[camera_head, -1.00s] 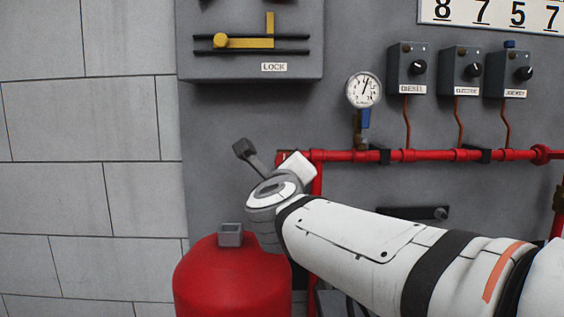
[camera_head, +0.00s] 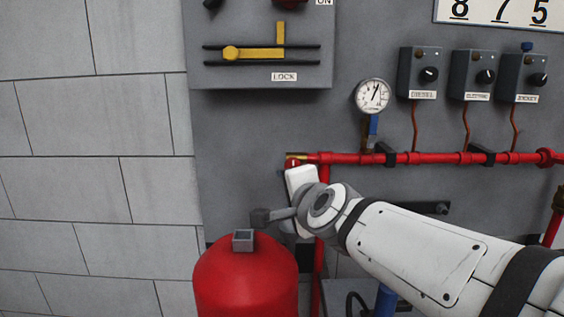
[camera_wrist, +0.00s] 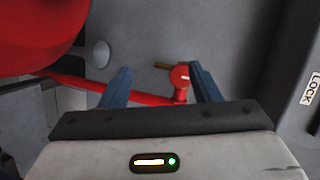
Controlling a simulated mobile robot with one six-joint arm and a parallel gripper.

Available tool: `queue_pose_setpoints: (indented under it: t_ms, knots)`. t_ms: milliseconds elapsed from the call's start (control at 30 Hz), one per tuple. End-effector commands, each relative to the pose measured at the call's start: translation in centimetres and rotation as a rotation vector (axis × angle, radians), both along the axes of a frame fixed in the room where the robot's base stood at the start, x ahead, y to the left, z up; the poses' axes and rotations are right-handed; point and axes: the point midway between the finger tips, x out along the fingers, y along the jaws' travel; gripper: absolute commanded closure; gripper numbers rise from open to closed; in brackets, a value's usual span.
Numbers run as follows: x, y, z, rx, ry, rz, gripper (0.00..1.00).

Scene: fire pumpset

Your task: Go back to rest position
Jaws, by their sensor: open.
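My gripper (camera_wrist: 160,85) shows in the wrist view with its two blue-grey fingers apart and nothing between them. Behind the gap lie a red pipe and its red end fitting (camera_wrist: 180,76), apart from the fingers as far as I can tell. In the head view my white arm reaches in from the lower right, and its wrist end is in front of the panel, just above and right of the red tank (camera_head: 246,285).
The grey panel carries a yellow lock lever (camera_head: 262,54), a pressure gauge (camera_head: 372,96), and three switch boxes, including the diesel one (camera_head: 418,72). A red pipe (camera_head: 430,158) runs across below them. The block wall (camera_head: 90,160) at left has clear room before it.

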Motion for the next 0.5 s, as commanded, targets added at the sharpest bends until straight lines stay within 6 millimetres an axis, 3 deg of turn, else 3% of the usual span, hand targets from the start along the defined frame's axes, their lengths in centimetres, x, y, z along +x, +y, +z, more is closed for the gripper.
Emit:
queue_pose_setpoints:
  t_ms: [33, 167, 300, 500]
  knots:
    - [-0.9, -0.8, 0.9, -0.12, 0.043, 0.052, 0.43]
    - [-4.3, -2.9, -1.5, -0.449, 0.178, 0.233, 0.43]
    - [-9.2, -6.5, -3.8, -0.755, 0.358, 0.444, 0.43]
    - [-15.9, -11.5, -5.5, -1.027, 0.588, 0.705, 0.43]
